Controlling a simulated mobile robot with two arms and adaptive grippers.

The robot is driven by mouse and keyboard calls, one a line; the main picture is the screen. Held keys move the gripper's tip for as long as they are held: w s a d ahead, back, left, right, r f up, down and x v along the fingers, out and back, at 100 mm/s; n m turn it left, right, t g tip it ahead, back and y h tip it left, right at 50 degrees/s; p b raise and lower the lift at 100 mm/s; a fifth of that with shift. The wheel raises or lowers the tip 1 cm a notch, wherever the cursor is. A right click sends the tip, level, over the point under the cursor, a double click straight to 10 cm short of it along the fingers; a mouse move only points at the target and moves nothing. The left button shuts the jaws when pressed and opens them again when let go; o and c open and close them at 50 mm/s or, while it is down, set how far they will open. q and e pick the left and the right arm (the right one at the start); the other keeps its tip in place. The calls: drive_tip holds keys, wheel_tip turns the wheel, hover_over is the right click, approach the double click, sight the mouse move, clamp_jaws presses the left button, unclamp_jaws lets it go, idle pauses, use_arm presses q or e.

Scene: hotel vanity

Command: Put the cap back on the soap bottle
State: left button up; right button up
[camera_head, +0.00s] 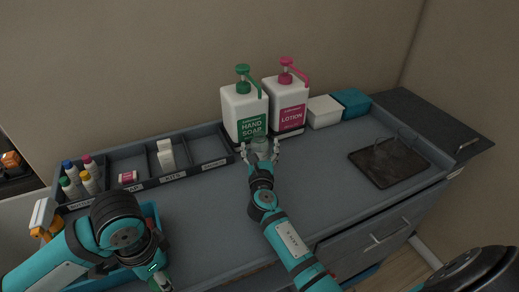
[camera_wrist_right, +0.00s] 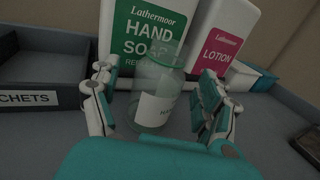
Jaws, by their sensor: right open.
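A small clear bottle (camera_wrist_right: 158,88) with a white label, only partly readable, stands upright on the counter; in the head view it is a pale shape (camera_head: 261,143). I see no cap on its top. My right gripper (camera_head: 260,148) is open, with one finger on each side of the bottle; in the wrist view the gripper (camera_wrist_right: 156,84) shows gaps beside the glass. My left gripper (camera_head: 160,282) is low at the front left, mostly cut off by the frame edge, with something greenish at its tip. I cannot make out a loose cap.
Behind stand a green-labelled hand soap dispenser (camera_head: 243,108) and a pink-labelled lotion dispenser (camera_head: 290,103). A compartment organizer (camera_head: 205,148) with several small items is at left. White (camera_head: 323,111) and teal (camera_head: 351,101) boxes and a dark tray (camera_head: 389,162) are at right. The middle right counter is clear.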

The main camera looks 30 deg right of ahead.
sight(260, 139)
drive_tip(key=shift+x, duration=1.5)
use_arm(q)
drive_tip(key=shift+r, duration=0.1)
use_arm(e)
drive_tip(key=shift+s, duration=0.1)
drive_tip(key=c, duration=1.4)
